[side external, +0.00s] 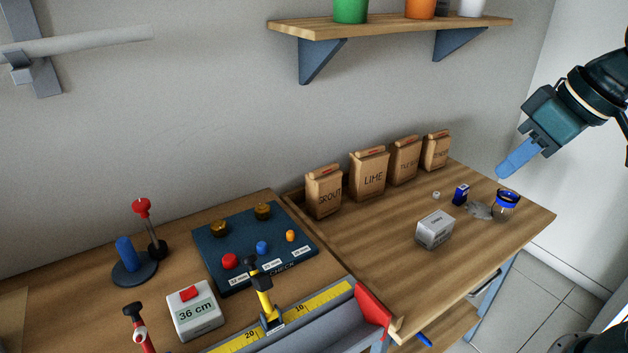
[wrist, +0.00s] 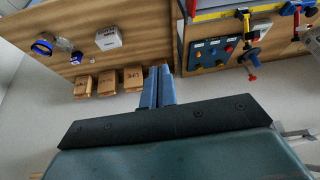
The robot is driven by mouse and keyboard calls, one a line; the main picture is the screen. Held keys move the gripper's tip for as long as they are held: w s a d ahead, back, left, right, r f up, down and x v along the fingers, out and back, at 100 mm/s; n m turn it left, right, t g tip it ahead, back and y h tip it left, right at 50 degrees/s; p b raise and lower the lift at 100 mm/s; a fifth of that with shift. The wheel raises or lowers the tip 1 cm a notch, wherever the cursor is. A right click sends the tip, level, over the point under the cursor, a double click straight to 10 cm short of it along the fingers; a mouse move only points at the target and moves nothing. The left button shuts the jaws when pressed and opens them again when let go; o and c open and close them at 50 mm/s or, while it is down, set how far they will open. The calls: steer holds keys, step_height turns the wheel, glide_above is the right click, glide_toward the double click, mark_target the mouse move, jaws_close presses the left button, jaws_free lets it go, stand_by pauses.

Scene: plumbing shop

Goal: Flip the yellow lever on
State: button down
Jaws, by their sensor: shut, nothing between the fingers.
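The yellow lever (side external: 263,299) has a black knob and rises from a dark base beside the yellow measuring rail (side external: 322,301). It leans slightly to the left in the side view. It appears small at the top right of the wrist view (wrist: 247,24), where I cannot make out its tilt well. My gripper (side external: 504,173) is shut and empty, its blue fingers together, high above the right end of the bench and far from the lever. The fingers (wrist: 159,74) also show in the wrist view.
A red lever (side external: 141,331) stands left of the yellow one. Behind are a blue check board (side external: 237,277), a length display (side external: 195,311) and a red-knobbed stand (side external: 142,208). Several paper bags (side external: 369,174), a grey box (side external: 435,230) and a jar (side external: 505,207) occupy the right bench. A shelf (side external: 390,27) hangs above.

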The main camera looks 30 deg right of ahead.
steer(key=w+a+n+g+y, duration=0.2)
steer(key=w+a, duration=1.1)
steer(key=w, duration=0.4)
steer(key=w+a+f, duration=0.4)
steer(key=a+f, duration=0.1)
steer(key=a, duration=0.4)
steer(key=w+a+f+n+g, duration=0.1)
steer(key=w+a+f, duration=0.3)
steer(key=a, duration=0.4)
steer(key=shift+w+a+f+n+g, duration=0.25)
steer(key=shift+a+f+n+g, duration=0.1)
steer(key=shift+f, duration=0.45)
steer(key=shift+f, duration=0.1)
steer(key=x, duration=1)
steer(key=shift+s+d+r, duration=0.4)
steer(key=shift+s+r, duration=0.1)
steer(key=shift+s, duration=0.25)
steer(key=shift+s+d+r, duration=0.35)
steer(key=shift+s+r, duration=0.15)
steer(key=shift+s, duration=0.3)
